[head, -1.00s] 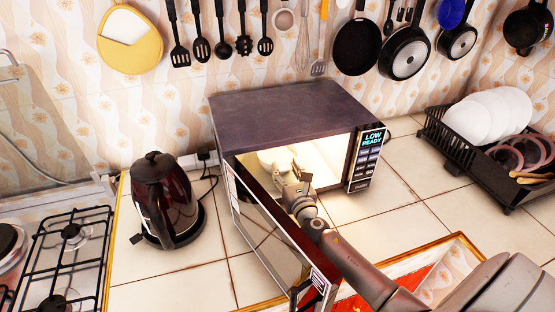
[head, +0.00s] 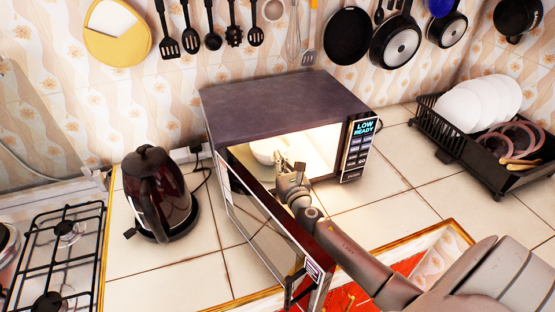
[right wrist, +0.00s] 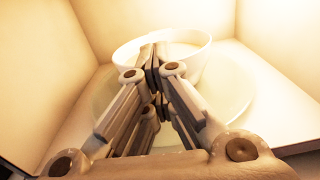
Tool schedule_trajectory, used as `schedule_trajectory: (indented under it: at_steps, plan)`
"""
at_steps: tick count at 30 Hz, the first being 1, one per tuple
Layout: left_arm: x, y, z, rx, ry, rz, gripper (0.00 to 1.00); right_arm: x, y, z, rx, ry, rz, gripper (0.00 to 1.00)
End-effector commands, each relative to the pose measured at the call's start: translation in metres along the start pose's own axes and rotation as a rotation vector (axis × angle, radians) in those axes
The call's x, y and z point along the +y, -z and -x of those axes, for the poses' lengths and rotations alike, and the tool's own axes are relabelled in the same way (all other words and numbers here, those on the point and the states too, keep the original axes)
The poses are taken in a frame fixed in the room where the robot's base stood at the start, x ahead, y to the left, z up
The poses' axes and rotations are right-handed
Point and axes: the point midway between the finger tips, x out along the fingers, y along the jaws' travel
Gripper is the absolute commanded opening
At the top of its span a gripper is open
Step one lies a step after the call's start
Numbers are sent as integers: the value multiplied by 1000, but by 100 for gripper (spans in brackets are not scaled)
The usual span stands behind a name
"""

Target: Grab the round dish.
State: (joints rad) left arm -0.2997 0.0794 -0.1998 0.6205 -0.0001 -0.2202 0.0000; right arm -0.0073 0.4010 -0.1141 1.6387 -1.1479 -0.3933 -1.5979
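The round dish is a white bowl (head: 264,150) inside the open microwave. It also shows in the right wrist view (right wrist: 188,66), above a round pale turntable plate (right wrist: 228,100), its rim slightly tilted in the picture. My right gripper (head: 287,166) reaches into the microwave through its front opening. In the right wrist view its fingertips (right wrist: 155,66) are drawn close together at the bowl's near wall and look shut on its rim. The fingers hide part of that wall. Whether the bowl's base touches the plate is hidden. My left gripper is not in view.
The microwave (head: 290,103) has its door (head: 272,235) swung open towards the front left, close beside my right arm. A dark kettle (head: 160,195) and gas stove (head: 55,255) stand left. A black rack (head: 446,143) with plates stands right. Pans hang on the wall.

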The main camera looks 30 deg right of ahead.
Motion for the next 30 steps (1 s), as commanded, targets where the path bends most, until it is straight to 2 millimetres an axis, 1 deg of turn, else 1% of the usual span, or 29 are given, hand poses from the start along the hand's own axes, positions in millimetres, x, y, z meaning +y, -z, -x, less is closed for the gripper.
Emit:
schedule_trajectory:
  at_steps: [2,5,8,12,13,14,30]
  plan:
    - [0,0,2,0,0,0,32,-1,-7,2,-2,-2,3,0]
    - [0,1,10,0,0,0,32,-1,-24,1,-5,-1,2,0]
    - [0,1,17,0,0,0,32,-1,-43,1,-6,-3,4,0]
    - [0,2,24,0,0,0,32,0,-76,1,-7,-4,4,0]
    - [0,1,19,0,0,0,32,-3,-66,9,1,-1,4,0]
    - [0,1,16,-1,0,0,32,-5,-63,15,2,-2,4,0]
    - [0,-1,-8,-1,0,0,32,-39,-62,120,4,-1,1,0]
